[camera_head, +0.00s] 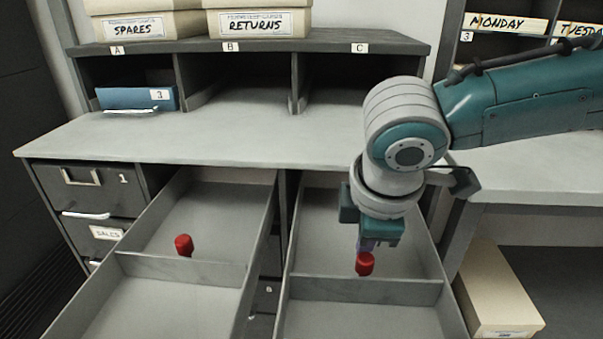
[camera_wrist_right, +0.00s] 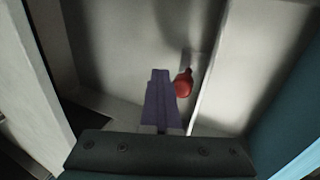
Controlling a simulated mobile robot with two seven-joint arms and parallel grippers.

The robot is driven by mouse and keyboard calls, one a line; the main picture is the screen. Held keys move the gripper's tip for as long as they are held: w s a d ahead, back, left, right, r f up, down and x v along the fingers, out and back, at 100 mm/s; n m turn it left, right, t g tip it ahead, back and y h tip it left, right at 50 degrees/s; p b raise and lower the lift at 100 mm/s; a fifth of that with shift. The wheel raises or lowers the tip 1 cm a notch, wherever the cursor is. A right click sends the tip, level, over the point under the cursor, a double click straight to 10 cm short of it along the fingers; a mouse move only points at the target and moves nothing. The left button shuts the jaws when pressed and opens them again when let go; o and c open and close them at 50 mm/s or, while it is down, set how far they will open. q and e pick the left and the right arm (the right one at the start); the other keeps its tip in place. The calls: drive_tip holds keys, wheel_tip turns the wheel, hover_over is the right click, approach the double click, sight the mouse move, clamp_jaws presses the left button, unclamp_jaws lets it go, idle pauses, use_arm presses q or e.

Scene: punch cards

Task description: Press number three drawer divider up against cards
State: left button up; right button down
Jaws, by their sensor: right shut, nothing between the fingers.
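Two drawers stand pulled out, a left drawer (camera_head: 215,192) and a right drawer (camera_head: 320,200). The left drawer has a grey divider (camera_head: 215,272) with a red knob (camera_head: 184,245). The right drawer has a grey divider (camera_head: 400,291) with a red knob (camera_head: 364,264). My right gripper (camera_head: 367,245) points down into the right drawer, on the far side of its divider. Its purple fingers (camera_wrist_right: 160,85) are shut and empty, close beside the red knob (camera_wrist_right: 183,83); contact is unclear. I see no cards in either drawer and no number three on them. My left gripper is out of view.
Boxes marked SPARES (camera_head: 140,27) and RETURNS (camera_head: 257,22) stand on top. A cream box (camera_head: 495,290) lies right of the right drawer. The drawer walls closely flank my gripper.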

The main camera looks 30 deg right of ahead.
sight(367, 279)
drive_tip(key=shift+s+a+r+p, duration=0.1)
drive_tip(key=shift+s+a+p, duration=0.25)
drive_tip(key=shift+s+p, duration=0.2)
drive_tip(key=shift+s+a+p, duration=0.3)
drive_tip(key=shift+s+p, duration=0.1)
drive_tip(key=shift+s, duration=0.1)
drive_tip(key=shift+s+a+p, duration=0.3)
drive_tip(key=shift+s+p, duration=0.15)
drive_tip(key=shift+s, duration=0.05)
drive_tip(key=shift+s+a+p, duration=0.25)
drive_tip(key=shift+s+p, duration=0.15)
drive_tip(key=shift+s, duration=0.05)
drive_tip(key=shift+s+a+p, duration=0.4)
drive_tip(key=shift+s+p, duration=0.1)
drive_tip(key=shift+s, duration=0.15)
drive_tip(key=shift+s+a+p, duration=0.4)
drive_tip(key=shift+s+p, duration=0.1)
drive_tip(key=shift+s, duration=0.15)
drive_tip(key=shift+s+a+p, duration=0.4)
drive_tip(key=shift+s+p, duration=0.05)
drive_tip(key=shift+s, duration=0.2)
drive_tip(key=shift+s+a+p, duration=0.4)
drive_tip(key=shift+s+p, duration=0.05)
drive_tip(key=shift+s, duration=0.15)
drive_tip(key=shift+s+a+p, duration=0.45)
drive_tip(key=shift+s+a, duration=0.1)
drive_tip(key=shift+s, duration=0.35)
drive_tip(key=shift+w+d, duration=0.1)
drive_tip(key=shift+p, duration=0.35)
